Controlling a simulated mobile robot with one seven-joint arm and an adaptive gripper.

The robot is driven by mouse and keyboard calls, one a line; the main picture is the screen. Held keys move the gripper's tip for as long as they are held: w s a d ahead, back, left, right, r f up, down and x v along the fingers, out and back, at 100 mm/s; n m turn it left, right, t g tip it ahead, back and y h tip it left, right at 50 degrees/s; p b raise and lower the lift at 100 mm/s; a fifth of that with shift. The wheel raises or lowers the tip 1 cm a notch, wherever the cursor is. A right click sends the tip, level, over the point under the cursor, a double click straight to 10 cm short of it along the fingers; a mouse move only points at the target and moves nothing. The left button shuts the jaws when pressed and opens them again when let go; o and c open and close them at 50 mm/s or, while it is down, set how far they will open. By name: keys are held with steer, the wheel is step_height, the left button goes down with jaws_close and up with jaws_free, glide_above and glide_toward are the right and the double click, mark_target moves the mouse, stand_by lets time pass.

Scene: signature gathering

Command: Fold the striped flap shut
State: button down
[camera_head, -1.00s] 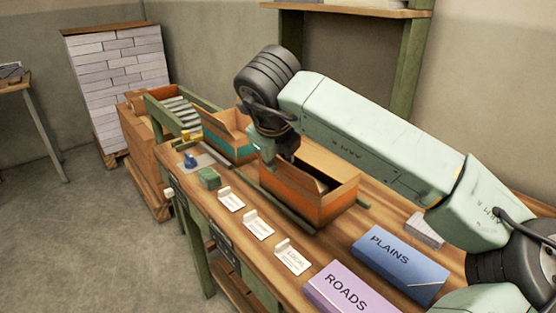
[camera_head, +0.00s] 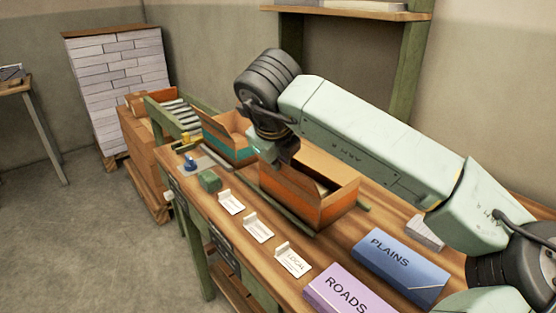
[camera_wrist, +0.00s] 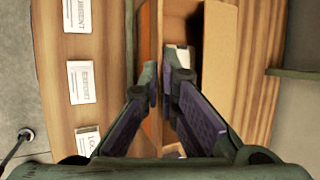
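The open carton (camera_head: 318,205) with an orange stripe stands on the bench, with flaps raised around its opening. It also shows in the wrist view, with a broad plain flap (camera_wrist: 220,70) on the right and an orange-striped edge (camera_wrist: 145,28) on the left. My gripper (camera_head: 277,158) is over the carton's far left end. In the wrist view my gripper (camera_wrist: 164,78) has a narrow gap between its fingertips, above the carton beside the striped edge. I cannot tell whether they touch it. Pale contents (camera_wrist: 181,56) show partly inside. My arm hides part of the carton.
A teal-striped carton (camera_head: 227,138) stands open behind, near a roller conveyor (camera_head: 183,114). Several cards (camera_head: 258,229) line the bench front, with a green block (camera_head: 209,181). The PLAINS box (camera_head: 399,266) and ROADS box (camera_head: 345,293) lie at the near end.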

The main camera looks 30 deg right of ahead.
mark_target(305, 160)
steer(key=shift+d+r, duration=0.1)
steer(key=y, duration=0.1)
steer(key=d+y+p, duration=0.1)
steer(key=d+m+y, duration=0.1)
steer(key=y, duration=0.1)
steer(key=shift+w+d+r+g+p, duration=0.1)
steer(key=shift+w+r+g+p, duration=0.1)
steer(key=shift+r+g+p, duration=0.15)
steer(key=d+y+p, duration=0.1)
steer(key=y, duration=0.2)
steer(key=d+f+m+y, duration=0.1)
steer(key=y, duration=0.2)
steer(key=d+f+y+p, duration=0.1)
steer(key=d+y, duration=0.1)
steer(key=shift+w+d+m+g+y+p, duration=0.1)
steer(key=shift+w+m+g+y+p, duration=0.2)
steer(key=shift+m+g+y, duration=0.1)
steer(key=shift+w+d+f+m+y, duration=0.1)
steer(key=shift+d+f+m+y, duration=0.2)
steer(key=shift+y, duration=0.45)
steer(key=shift+s+d+f+m+y, duration=0.15)
steer(key=shift+f+y, duration=0.2)
steer(key=shift+y, duration=0.35)
steer(key=shift+w+d+f+m+y, duration=0.15)
steer(key=shift+d+f+y, duration=0.15)
steer(key=shift+y, duration=0.45)
steer(key=shift+f, duration=0.1)
steer(key=c, duration=1.8)
jaws_free()
steer(key=shift+c, duration=0.2)
